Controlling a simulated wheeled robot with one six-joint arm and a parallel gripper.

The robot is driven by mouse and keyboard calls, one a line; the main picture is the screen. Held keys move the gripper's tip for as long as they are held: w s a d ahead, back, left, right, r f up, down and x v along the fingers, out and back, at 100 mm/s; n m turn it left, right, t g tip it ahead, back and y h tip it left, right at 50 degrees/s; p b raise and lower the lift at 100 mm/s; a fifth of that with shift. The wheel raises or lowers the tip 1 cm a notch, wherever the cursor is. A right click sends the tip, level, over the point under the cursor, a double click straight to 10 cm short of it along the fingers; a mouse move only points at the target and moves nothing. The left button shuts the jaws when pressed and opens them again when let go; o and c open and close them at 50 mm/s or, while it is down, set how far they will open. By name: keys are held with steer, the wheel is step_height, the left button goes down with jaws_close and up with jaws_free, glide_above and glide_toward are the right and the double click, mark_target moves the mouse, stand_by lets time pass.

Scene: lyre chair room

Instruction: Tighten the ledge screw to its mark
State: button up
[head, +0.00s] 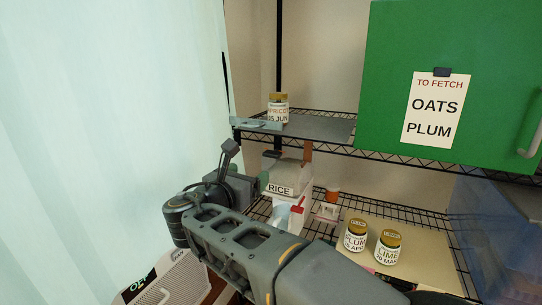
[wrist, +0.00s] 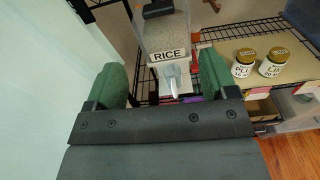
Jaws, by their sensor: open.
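I cannot make out the ledge screw or its mark in either view. A small pale grey plate (head: 257,124) juts from the left end of the upper shelf in the head view; I cannot tell whether it is the ledge. My gripper (wrist: 162,82) is open, with its two green fingers spread and nothing held between them. In the head view my gripper (head: 263,181) is partly hidden by my own arm, left of the clear rice dispenser (head: 290,173). In the wrist view the dispenser (wrist: 166,30) stands beyond the fingers, its pale spout between them.
A jar (head: 278,108) stands on the upper wire shelf (head: 370,149). An orange-topped item (head: 333,195) is beside the dispenser. A green cabinet door (head: 490,60) bears a "TO FETCH" note (head: 436,108). A pale curtain (head: 100,120) hangs left.

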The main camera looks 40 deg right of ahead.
mark_target(270, 154)
steer(key=x, duration=0.4)
steer(key=p+x, duration=0.1)
steer(key=x, duration=0.4)
steer(key=r+p+x, duration=0.1)
steer(key=x, duration=0.3)
steer(key=shift+w+d, duration=0.25)
steer(key=shift+w, duration=0.05)
steer(key=c, duration=0.9)
